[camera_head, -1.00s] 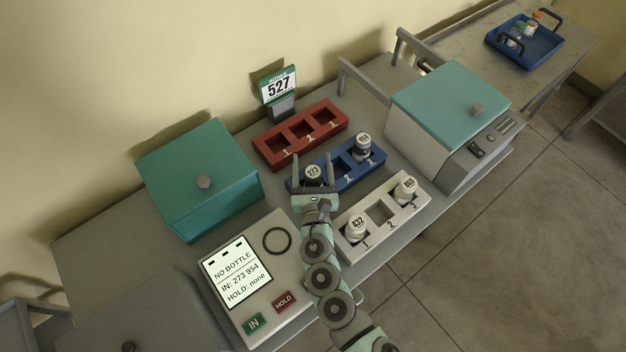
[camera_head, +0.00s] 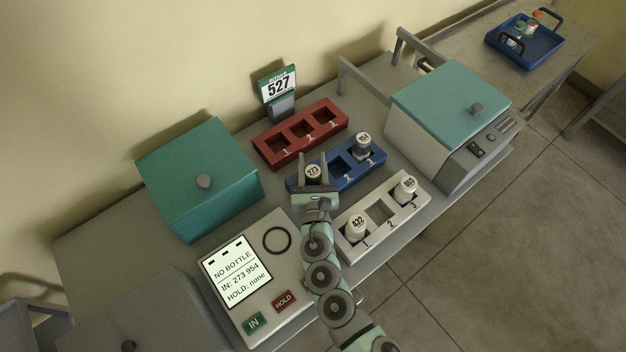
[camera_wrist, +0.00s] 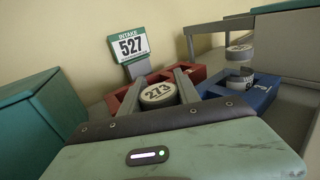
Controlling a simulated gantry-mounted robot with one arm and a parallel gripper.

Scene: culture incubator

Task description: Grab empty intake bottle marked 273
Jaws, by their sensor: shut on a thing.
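The bottle marked 273 (camera_head: 313,171) stands in the left end of the blue rack (camera_head: 351,180), and only its pale cap and upper part show. My gripper (camera_head: 314,168) is shut on it, with one finger on each side. In the wrist view the cap of bottle 273 (camera_wrist: 158,94) sits between the two fingers of my gripper (camera_wrist: 157,92). The bottle's lower part is hidden behind my gripper. A bottle marked 954 (camera_head: 362,142) stands in another slot of the blue rack; the middle slot is empty.
A red rack (camera_head: 300,134) with empty slots lies behind. A white rack (camera_head: 382,214) in front holds bottles 432 (camera_head: 357,228) and 865 (camera_head: 405,188). A sign (camera_head: 279,87) reads 527. A panel (camera_head: 236,273) reads "NO BOTTLE". Teal-lidded boxes flank the racks.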

